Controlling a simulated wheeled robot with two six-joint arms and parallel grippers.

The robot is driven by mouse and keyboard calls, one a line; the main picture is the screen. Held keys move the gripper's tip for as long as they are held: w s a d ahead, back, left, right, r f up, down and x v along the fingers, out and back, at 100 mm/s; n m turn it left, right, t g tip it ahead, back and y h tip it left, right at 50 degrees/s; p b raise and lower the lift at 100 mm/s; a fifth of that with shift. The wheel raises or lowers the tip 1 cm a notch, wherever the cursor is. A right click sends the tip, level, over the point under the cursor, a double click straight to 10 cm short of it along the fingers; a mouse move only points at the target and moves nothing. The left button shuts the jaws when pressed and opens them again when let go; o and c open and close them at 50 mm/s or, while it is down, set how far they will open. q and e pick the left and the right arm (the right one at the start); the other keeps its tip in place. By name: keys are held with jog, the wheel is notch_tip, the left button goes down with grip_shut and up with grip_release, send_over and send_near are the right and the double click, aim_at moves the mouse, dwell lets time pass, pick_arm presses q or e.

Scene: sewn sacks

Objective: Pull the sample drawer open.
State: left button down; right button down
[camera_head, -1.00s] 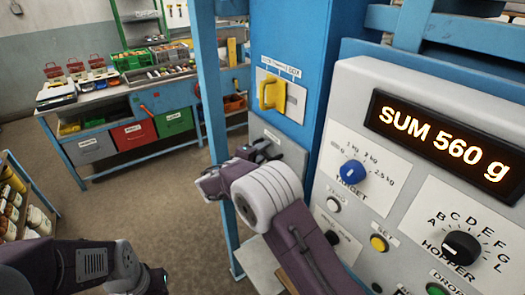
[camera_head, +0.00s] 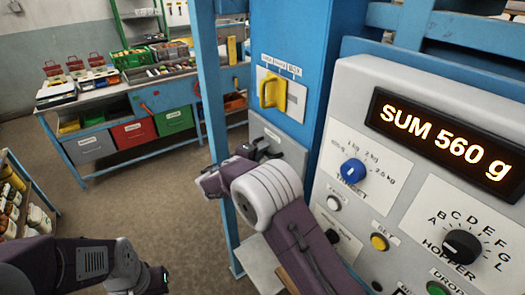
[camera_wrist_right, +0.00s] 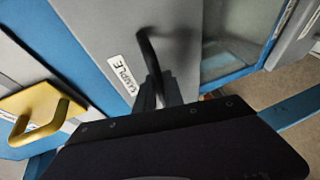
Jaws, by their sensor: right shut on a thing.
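The sample drawer (camera_head: 292,148) has a grey front, low on the blue cabinet in the head view. In the right wrist view its grey front (camera_wrist_right: 108,42) carries a SAMPLE label (camera_wrist_right: 123,75) and a black bar handle (camera_wrist_right: 147,48). The drawer front looks flush or nearly flush with the cabinet; a small gap cannot be ruled out. My right gripper (camera_wrist_right: 156,95) is shut on the handle, and it also shows in the head view (camera_head: 262,150) at the drawer front. Its fingertips are partly hidden.
A yellow lever (camera_head: 271,92) sits above the drawer. The control panel (camera_head: 345,130) with knobs and a display reading SUM 560 g (camera_head: 440,138) stands close on the right. A blue post (camera_head: 212,110) is left of the drawer. Open floor (camera_head: 150,200) lies to the left.

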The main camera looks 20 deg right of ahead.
pick_arm(q)
jog(key=shift+f, duration=0.1)
pick_arm(e)
jog(key=shift+f, duration=0.1)
dwell(0.6)
